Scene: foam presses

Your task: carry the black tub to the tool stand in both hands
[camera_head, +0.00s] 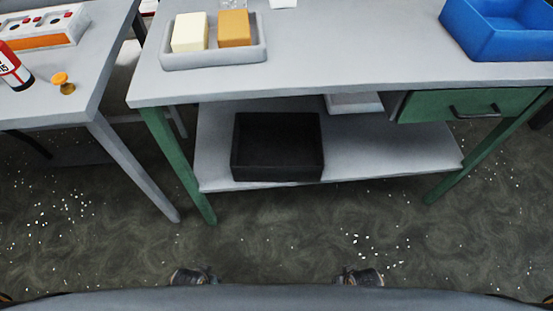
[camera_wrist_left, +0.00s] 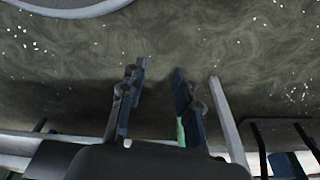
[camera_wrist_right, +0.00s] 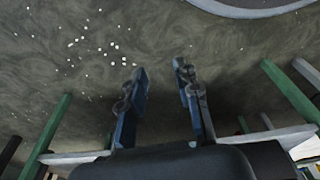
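The black tub (camera_head: 277,147) is an open rectangular box. It sits upright on the lower shelf of the green-legged bench in the head view, left of the shelf's middle and close to its front edge. It looks empty, though its inside is very dark. My left gripper (camera_wrist_left: 158,70) is open and empty in the left wrist view, with bare floor beyond its fingers. My right gripper (camera_wrist_right: 159,68) is open and empty in the right wrist view, also over floor. Both are apart from the tub. I cannot pick out the tool stand in these views.
The bench top (camera_head: 350,73) overhangs the lower shelf (camera_head: 400,150). On top are a grey tray (camera_head: 213,57) with two foam-like blocks and a blue bin (camera_head: 500,28). A green drawer (camera_head: 460,105) hangs at right. A grey table (camera_head: 75,88) stands left. The floor (camera_head: 300,235) in front is clear except for white specks.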

